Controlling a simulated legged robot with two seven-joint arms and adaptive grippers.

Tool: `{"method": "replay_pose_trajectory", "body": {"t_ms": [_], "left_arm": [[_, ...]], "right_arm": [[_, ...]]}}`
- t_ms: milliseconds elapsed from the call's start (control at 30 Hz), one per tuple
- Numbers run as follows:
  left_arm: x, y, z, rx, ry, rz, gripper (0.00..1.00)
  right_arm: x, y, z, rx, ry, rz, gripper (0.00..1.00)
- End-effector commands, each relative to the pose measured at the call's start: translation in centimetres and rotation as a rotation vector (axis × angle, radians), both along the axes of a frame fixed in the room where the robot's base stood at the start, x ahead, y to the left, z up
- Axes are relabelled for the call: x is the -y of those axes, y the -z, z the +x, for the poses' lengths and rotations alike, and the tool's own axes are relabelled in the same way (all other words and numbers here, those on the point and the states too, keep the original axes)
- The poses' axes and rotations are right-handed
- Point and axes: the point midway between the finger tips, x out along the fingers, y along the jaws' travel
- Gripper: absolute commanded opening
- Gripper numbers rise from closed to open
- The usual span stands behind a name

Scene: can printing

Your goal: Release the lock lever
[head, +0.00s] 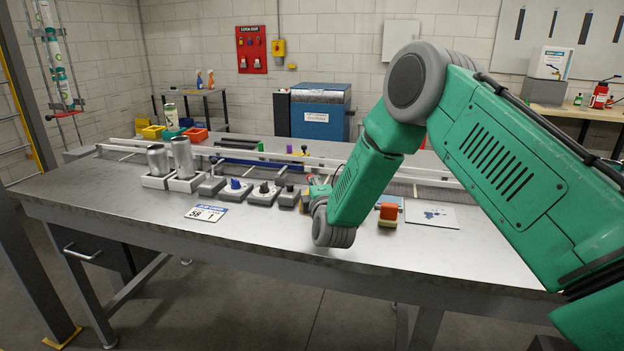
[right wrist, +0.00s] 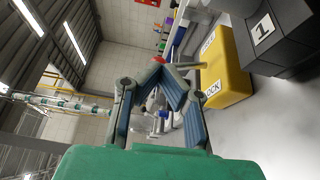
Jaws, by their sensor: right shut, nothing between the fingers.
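In the right wrist view a yellow block (right wrist: 228,68) with lettering ending in "OCK" stands right of my right gripper (right wrist: 159,66). A grey bar (right wrist: 187,65) reaches out from the block toward my fingertips, with a red knob (right wrist: 158,59) at its end. It looks like the lock lever. My right gripper is shut with nothing between its fingers. Its tips appear at the knob, but I cannot tell whether they touch. In the head view my green right arm (head: 365,180) reaches down to the bench and hides most of this gripper. My left gripper is not in view.
The metal bench (head: 130,205) holds two metal cans (head: 181,157), a row of grey knob units (head: 236,189) and a "58 1" card (head: 207,213). The bench's front strip is mostly clear.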

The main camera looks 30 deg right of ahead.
Motion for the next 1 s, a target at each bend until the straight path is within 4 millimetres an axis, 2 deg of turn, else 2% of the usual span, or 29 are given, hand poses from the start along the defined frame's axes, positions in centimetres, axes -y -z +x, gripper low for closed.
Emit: {"method": "replay_pose_trajectory", "body": {"t_ms": [33, 100, 400, 667, 1000], "left_arm": [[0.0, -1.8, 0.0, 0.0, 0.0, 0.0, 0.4], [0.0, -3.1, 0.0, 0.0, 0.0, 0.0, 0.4], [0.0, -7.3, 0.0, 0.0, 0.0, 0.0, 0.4], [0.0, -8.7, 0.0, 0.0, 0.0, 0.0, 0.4], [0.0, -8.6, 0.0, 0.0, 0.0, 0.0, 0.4]], "right_arm": [[0.1, -1.3, 0.3, -0.022, -0.003, 0.022, 0.0], [0.4, -1.6, 0.5, -0.06, -0.002, 0.067, 0.0], [2.0, -2.1, 1.8, -0.239, 0.001, 0.282, 0.0], [3.3, -1.9, 2.8, -0.372, 0.002, 0.438, 0.0], [3.1, -1.8, 2.6, -0.367, 0.0, 0.431, 0.0]]}}
